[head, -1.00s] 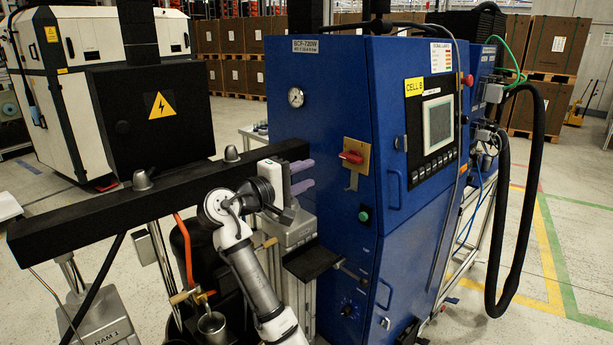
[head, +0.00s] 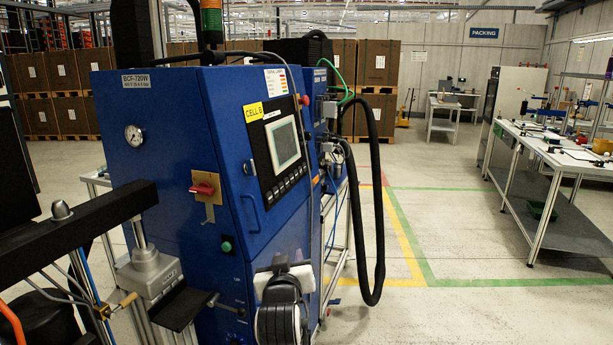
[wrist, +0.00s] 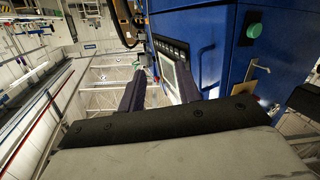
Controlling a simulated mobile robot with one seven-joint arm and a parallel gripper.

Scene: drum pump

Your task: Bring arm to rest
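My gripper (wrist: 160,84) shows in the wrist view with its two dark purple fingers spread apart and nothing between them. In the head view my arm's end (head: 283,305) is at the bottom middle, in front of the lower part of the blue machine cabinet (head: 180,110). The fingers are hidden in that view. The cabinet's side and its control panel (wrist: 178,75) lie beyond the fingers in the wrist view. I cannot tell the exact gap between my arm and the cabinet.
The black beam (head: 80,235) and a grey ram unit (head: 150,272) stand at the left. A thick black hose (head: 380,200) hangs at the cabinet's right. Open floor (head: 470,240) with green and yellow lines lies to the right, before a workbench (head: 555,155).

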